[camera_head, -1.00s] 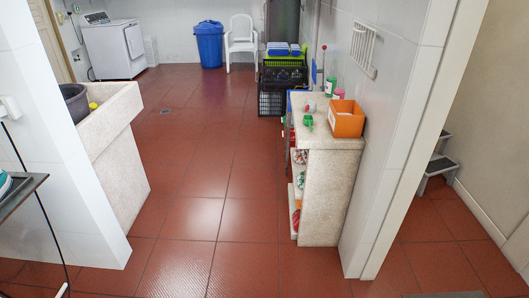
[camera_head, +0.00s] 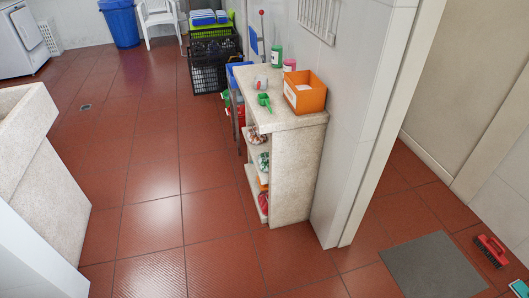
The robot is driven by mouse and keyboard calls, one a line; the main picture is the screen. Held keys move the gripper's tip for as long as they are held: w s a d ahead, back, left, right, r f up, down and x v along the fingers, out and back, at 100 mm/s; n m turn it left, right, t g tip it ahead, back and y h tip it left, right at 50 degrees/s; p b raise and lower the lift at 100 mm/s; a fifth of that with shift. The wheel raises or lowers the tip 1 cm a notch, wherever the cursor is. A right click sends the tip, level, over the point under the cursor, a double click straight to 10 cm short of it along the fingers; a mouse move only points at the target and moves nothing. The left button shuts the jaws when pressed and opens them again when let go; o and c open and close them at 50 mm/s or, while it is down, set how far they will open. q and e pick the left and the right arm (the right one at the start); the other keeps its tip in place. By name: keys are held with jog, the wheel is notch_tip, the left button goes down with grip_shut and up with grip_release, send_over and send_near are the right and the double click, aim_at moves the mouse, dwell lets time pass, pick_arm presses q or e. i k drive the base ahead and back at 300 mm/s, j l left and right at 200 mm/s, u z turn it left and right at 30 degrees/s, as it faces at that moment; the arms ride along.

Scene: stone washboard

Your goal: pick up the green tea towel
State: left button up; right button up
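I cannot make out a green tea towel for certain in the head view. A small green and white item (camera_head: 263,161) sits on a middle shelf of the stone shelf unit (camera_head: 297,165), but it is too small to tell what it is. Folded blue and white cloths (camera_head: 208,17) lie in a bright green crate at the back. Neither of my grippers is in view.
An orange box (camera_head: 305,93), a green scoop (camera_head: 264,102) and bottles (camera_head: 276,58) stand on the unit's top. Black crates (camera_head: 212,67) stand behind it. A stone washboard sink (camera_head: 35,170) is at left. Red tile floor (camera_head: 165,185) between is clear. A grey mat (camera_head: 432,267) and red brush (camera_head: 492,250) lie at right.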

aim_at(263, 159)
jog(key=i+j+u, duration=0.3)
jog(key=i+u, duration=0.3)
jog(key=i, duration=0.2)
jog(key=i+j, duration=0.15)
jog(key=i, duration=0.45)
jog(key=i+j, duration=0.2)
jog(key=i, duration=0.35)
jog(key=i+j+u, duration=0.1)
jog(key=i, duration=0.5)
jog(key=i+j+z, duration=0.2)
jog(key=i+z, duration=0.2)
jog(key=i+j+z, duration=0.4)
jog(key=i, duration=0.2)
jog(key=i+j+z, duration=0.4)
jog(key=j+z, duration=0.15)
jog(key=z, duration=2.2)
jog(key=i+l+u, duration=0.1)
jog(key=u, duration=0.25)
jog(key=i+l+u, duration=0.1)
jog(key=u, duration=0.25)
jog(key=i+l+u, duration=0.1)
jog(key=u, duration=0.25)
jog(key=l, duration=0.1)
